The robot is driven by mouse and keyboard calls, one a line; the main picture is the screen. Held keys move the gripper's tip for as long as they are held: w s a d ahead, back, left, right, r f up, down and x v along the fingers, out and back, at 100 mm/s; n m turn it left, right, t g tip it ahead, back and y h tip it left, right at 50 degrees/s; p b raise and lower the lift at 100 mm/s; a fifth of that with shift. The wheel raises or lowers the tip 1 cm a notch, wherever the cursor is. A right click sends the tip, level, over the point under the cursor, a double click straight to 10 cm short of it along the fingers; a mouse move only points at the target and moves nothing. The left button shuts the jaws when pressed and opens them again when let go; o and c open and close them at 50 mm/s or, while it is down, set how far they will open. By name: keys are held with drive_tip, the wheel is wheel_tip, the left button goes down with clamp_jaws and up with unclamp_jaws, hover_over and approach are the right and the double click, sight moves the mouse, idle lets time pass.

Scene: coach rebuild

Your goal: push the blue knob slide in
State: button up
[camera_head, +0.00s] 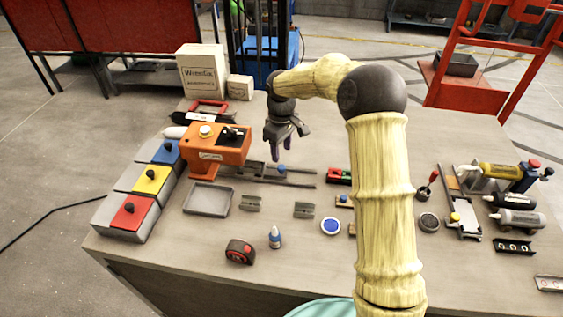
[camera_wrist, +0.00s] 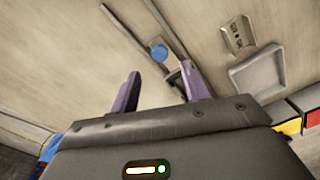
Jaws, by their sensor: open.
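The blue knob (camera_head: 281,168) sits on a grey slide with two long thin rails (camera_head: 300,184), lying on the table near its middle. In the wrist view the blue knob (camera_wrist: 158,51) shows beyond my fingertips, between the lines of the two fingers, with the rails (camera_wrist: 143,22) running diagonally past it. My gripper (camera_head: 280,152) is above the table, just behind and above the knob in the head view. Its two purple fingers are apart and empty in the wrist view (camera_wrist: 160,76). They appear not to touch the knob.
An orange machine (camera_head: 213,152) stands left of the slide. A grey tray (camera_head: 207,213) and small metal brackets (camera_head: 250,203) lie in front. Bins with coloured lids (camera_head: 150,180) line the left edge.

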sight(281, 166)
wheel_tip(281, 166, down, 7)
drive_tip(key=shift+r+p, duration=0.2)
drive_tip(key=shift+p, duration=0.2)
drive_tip(key=shift+c, duration=0.5)
clamp_jaws()
